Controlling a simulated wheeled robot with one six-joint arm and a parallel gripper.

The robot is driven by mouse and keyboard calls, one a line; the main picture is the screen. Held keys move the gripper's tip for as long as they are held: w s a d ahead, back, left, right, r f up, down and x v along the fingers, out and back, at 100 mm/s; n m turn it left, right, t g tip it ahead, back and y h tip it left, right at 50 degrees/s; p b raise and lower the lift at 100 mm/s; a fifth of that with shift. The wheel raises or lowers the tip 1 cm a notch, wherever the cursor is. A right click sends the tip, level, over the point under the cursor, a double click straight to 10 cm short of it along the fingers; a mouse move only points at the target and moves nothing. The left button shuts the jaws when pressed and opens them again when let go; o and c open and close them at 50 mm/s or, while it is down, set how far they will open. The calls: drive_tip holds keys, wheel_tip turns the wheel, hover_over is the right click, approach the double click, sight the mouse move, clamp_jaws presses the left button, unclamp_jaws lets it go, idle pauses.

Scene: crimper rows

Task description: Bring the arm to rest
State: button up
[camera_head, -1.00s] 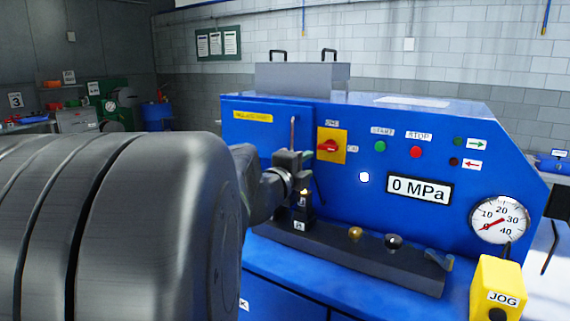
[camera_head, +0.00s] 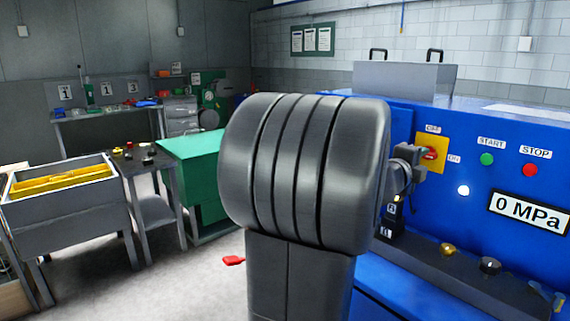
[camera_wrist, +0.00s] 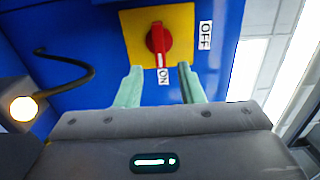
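My gripper (camera_wrist: 160,88) is open in the wrist view, its two pale green fingers apart with nothing between them. Just past the fingertips is the red rotary switch (camera_wrist: 159,40) on a yellow plate (camera_wrist: 185,22). The switch's white mark points toward the ON label. In the head view my arm stands large in the middle and covers part of the blue machine (camera_head: 470,130). My gripper is partly hidden there, close to the left of the red switch (camera_head: 429,152). Its fingertips cannot be made out in that view.
A lit white lamp (camera_head: 463,190), START and STOP buttons and a 0 MPa display (camera_head: 528,211) are on the panel. A black cable (camera_wrist: 75,75) curves near my gripper. Left stand a green cabinet (camera_head: 200,148), a small table (camera_head: 157,208) and a grey bin (camera_head: 70,205).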

sight(429, 155)
drive_tip(key=shift+x, duration=2.15)
drive_tip(key=shift+s+a, duration=0.1)
drive_tip(key=shift+a, duration=0.05)
drive_tip(key=v, duration=1.3)
drive_tip(key=p+x, duration=0.1)
drive_tip(key=x, duration=1.2)
drive_tip(key=shift+r, duration=0.15)
drive_tip(key=shift+w+n, duration=0.2)
drive_tip(key=shift+n, duration=0.5)
drive_tip(key=n+p, duration=0.2)
drive_tip(key=n, duration=0.2)
drive_tip(key=shift+r+n, duration=0.2)
drive_tip(key=shift+n, duration=0.2)
